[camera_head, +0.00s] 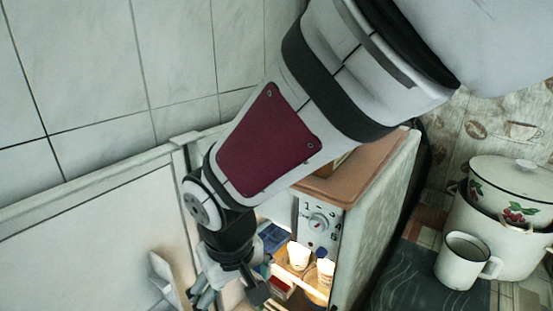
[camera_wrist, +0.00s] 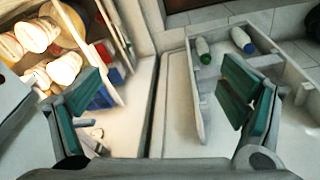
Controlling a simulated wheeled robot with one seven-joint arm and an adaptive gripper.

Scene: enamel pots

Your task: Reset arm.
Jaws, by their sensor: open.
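My gripper (camera_head: 232,292) hangs at the end of my arm in front of the open, lit fridge (camera_head: 325,275) in the head view. In the wrist view my gripper (camera_wrist: 160,98) has its two green-padded fingers spread wide, with nothing between them. The left finger is close to the lit fridge interior, and the right finger is in front of the door shelf (camera_wrist: 197,100). I cannot tell whether either finger touches anything.
The fridge door (camera_head: 90,245) stands open at the left. White cups (camera_head: 298,256) stand inside the fridge. A green-capped bottle (camera_wrist: 203,50) and a blue-capped bottle (camera_wrist: 242,40) are on the door shelf. An enamel pot (camera_head: 490,235) and a white mug (camera_head: 460,262) stand at the right.

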